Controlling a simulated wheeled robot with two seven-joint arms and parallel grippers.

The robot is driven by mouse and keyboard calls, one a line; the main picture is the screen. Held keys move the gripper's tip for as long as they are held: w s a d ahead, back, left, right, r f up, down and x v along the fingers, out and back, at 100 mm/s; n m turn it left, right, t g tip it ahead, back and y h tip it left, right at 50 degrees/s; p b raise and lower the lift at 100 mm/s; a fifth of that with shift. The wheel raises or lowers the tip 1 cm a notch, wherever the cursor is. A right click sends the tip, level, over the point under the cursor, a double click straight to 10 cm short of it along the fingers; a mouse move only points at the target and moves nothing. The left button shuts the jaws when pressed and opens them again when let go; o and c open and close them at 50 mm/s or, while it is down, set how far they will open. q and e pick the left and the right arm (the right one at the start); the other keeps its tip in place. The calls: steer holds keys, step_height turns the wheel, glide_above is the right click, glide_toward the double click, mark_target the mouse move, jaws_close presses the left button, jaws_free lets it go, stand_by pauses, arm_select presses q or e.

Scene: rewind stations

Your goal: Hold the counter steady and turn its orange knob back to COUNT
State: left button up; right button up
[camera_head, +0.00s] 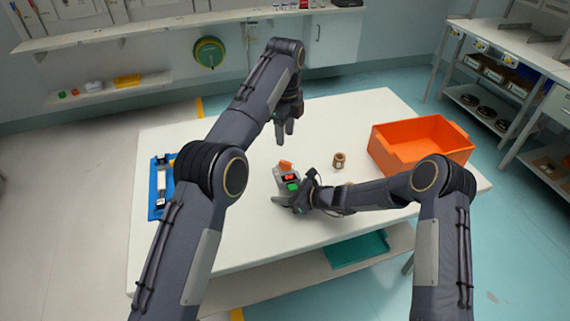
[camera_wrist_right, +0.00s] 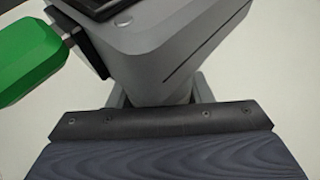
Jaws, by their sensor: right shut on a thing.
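The counter (camera_head: 279,180) is a small grey device on the white table, with a red part, a green part and an orange knob (camera_head: 286,165) at its far end. My right gripper (camera_head: 286,202) is shut on the counter's near end. In the right wrist view the grey counter body (camera_wrist_right: 180,50) stands between the fingers, with a green paddle (camera_wrist_right: 30,60) at its left side. My left gripper (camera_head: 284,134) hangs above the table beyond the knob, fingers down. It looks open and empty, apart from the knob. The knob's setting is too small to read.
A brown roll (camera_head: 339,160) stands on the table (camera_head: 225,225) right of the counter. An orange crate (camera_head: 421,152) is at the right. A blue tray (camera_head: 155,209) holding a white item lies at the left edge. A teal bin (camera_head: 357,249) sits on the shelf below.

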mark_target(285, 162)
arm_select(q)
step_height(285, 162, down, 10)
steer(key=m, duration=3.5)
steer(key=shift+f+m, duration=0.2)
steer(key=shift+m, duration=0.2)
steer(key=shift+c, duration=0.3)
jaws_close()
